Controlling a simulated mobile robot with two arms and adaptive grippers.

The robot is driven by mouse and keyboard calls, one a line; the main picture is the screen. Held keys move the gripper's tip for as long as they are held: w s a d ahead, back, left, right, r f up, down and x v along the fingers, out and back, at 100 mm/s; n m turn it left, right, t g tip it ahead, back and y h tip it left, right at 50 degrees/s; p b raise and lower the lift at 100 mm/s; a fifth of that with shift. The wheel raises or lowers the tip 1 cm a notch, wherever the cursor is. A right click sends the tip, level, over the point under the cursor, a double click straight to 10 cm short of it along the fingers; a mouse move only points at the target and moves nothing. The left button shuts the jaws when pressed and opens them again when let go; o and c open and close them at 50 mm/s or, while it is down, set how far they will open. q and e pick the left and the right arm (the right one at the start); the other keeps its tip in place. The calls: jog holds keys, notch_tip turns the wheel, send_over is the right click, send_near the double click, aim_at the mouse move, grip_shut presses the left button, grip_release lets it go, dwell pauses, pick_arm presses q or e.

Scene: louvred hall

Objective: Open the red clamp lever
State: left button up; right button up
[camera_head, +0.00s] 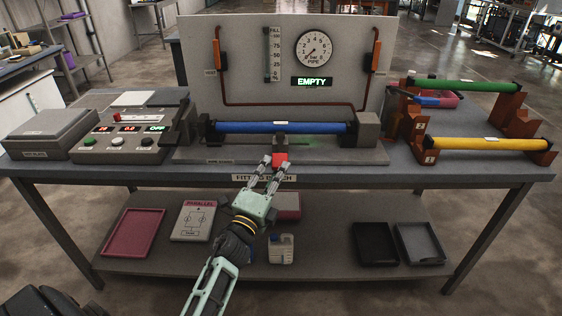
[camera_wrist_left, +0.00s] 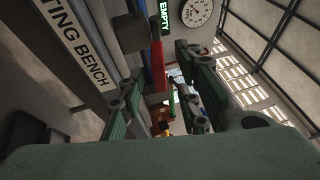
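The red clamp lever (camera_head: 280,159) is at the front of the bench fixture, below the blue pipe (camera_head: 280,127). In the left wrist view the red lever (camera_wrist_left: 158,65) shows between my two fingers. My left gripper (camera_head: 273,167) is open, its fingertips at the lever, one on each side in the picture. I cannot tell whether either finger touches it. The fingers partly hide the lever's lower end in the head view. My right gripper is not in view.
The blue pipe lies between grey end blocks, one at right (camera_head: 367,130). A control box (camera_head: 125,135) stands left. A rack (camera_head: 415,137) with green and yellow pipes stands right. A gauge panel (camera_head: 230,60) rises behind, its display reading EMPTY. Trays lie on the lower shelf (camera_head: 330,250).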

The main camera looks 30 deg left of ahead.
aim_at(285, 154)
pick_arm(q)
jog(key=x, duration=0.5)
grip_shut()
dwell(0.6)
